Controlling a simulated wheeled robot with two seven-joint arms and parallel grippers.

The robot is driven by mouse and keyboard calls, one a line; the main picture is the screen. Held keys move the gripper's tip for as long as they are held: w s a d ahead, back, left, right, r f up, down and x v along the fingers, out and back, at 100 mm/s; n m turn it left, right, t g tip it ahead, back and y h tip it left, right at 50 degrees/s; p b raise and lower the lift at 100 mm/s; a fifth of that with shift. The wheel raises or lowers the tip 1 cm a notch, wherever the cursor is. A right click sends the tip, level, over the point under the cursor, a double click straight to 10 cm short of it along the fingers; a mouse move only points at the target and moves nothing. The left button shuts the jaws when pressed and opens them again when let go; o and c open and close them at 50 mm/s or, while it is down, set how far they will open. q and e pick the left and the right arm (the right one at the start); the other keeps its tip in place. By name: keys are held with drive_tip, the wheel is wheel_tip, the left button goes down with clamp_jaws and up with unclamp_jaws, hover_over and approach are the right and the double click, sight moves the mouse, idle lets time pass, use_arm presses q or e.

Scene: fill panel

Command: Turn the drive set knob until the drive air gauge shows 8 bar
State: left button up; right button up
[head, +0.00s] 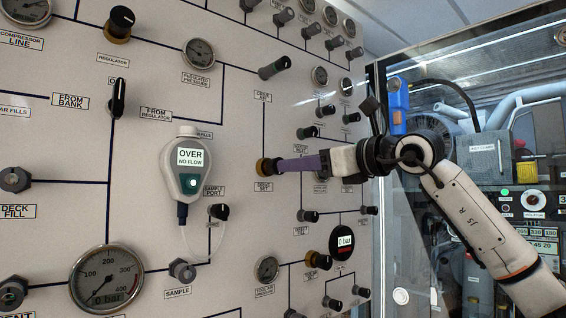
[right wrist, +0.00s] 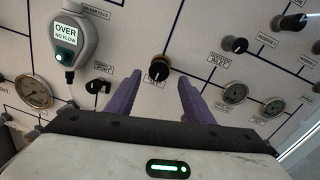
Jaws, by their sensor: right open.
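The drive set knob (head: 264,167), black on a brass base, sits on the panel above its label; it also shows in the right wrist view (right wrist: 158,68). My right gripper (head: 281,165) is open, its purple fingers pointing at the knob. In the right wrist view the fingertips (right wrist: 160,76) stand on either side of the knob, with a gap at each side; contact is not visible. Two small round gauges (right wrist: 234,93) sit right of the knob, but their labels and needles are too small to read. I cannot tell which gauge is drive air. My left gripper is not in view.
A handheld analyser (head: 190,170) reading OVER, NO FLOW hangs left of the knob, its tube looping to the sample fitting (head: 182,271). A large gauge (head: 106,279) reads 0 bar, as does a dark round display (head: 342,242). Several other knobs surround the gripper.

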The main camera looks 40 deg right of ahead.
use_arm(q)
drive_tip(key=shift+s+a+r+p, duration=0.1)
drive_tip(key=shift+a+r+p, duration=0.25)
drive_tip(key=shift+p, duration=0.25)
use_arm(e)
drive_tip(key=w, duration=0.3)
drive_tip(key=w+a, duration=0.1)
drive_tip(key=w, duration=0.1)
drive_tip(key=shift+w, duration=0.35)
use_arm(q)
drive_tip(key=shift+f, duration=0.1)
use_arm(e)
drive_tip(key=c, duration=1)
